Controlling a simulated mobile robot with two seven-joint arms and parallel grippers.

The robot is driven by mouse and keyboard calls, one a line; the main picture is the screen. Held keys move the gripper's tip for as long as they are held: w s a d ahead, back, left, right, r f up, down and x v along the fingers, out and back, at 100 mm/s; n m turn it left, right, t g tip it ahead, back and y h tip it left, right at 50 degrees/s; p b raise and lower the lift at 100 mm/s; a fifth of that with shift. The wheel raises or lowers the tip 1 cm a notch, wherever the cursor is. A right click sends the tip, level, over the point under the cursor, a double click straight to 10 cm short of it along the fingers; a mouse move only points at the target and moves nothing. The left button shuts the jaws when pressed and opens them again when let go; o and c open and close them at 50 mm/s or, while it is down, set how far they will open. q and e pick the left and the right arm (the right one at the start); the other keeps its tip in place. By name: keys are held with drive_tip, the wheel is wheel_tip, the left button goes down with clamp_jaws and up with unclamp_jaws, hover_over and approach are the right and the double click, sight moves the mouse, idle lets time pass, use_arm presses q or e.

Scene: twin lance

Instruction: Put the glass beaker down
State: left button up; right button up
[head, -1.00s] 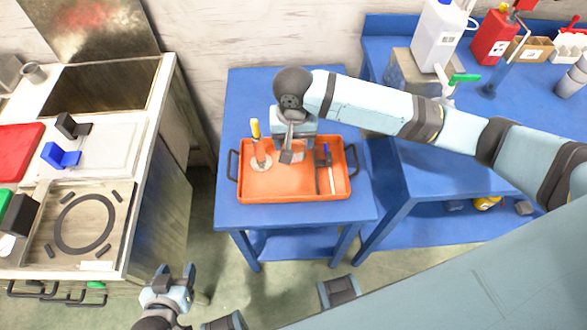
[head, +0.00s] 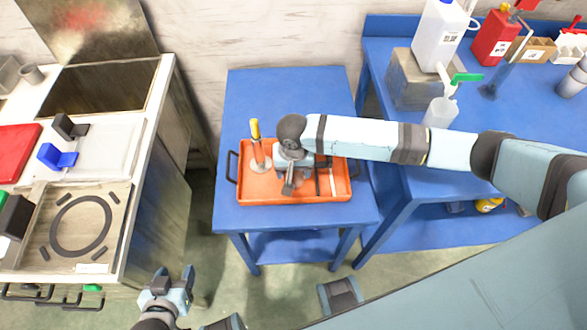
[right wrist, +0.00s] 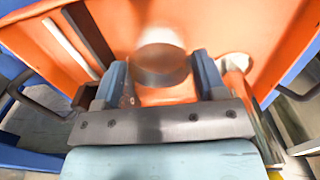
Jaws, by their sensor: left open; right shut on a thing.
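My right gripper (head: 291,180) is low over the orange tray (head: 256,192) on the small blue table. In the right wrist view it is shut on the glass beaker (right wrist: 160,62), a clear round vessel between the two fingers (right wrist: 160,80). The tray's orange floor lies behind the beaker; I cannot tell whether they touch. In the head view the gripper and wrist hide most of the beaker. My left gripper (head: 173,284) is open and empty above the floor, low in the head view.
In the tray, a yellow-handled tool (head: 257,142) stands upright on a pale disc left of my gripper. A dark bar (head: 318,184) and a white bar (head: 332,183) lie to the right. The blue table (head: 262,95) is bare behind the tray. A squeeze bottle (head: 440,112) stands at right.

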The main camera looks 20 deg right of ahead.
drive_tip(key=o, duration=1)
drive_tip(key=shift+f, duration=0.1)
drive_tip(key=shift+r+p, duration=0.65)
drive_tip(key=shift+r, duration=5.5)
drive_tip(key=shift+s, duration=0.1)
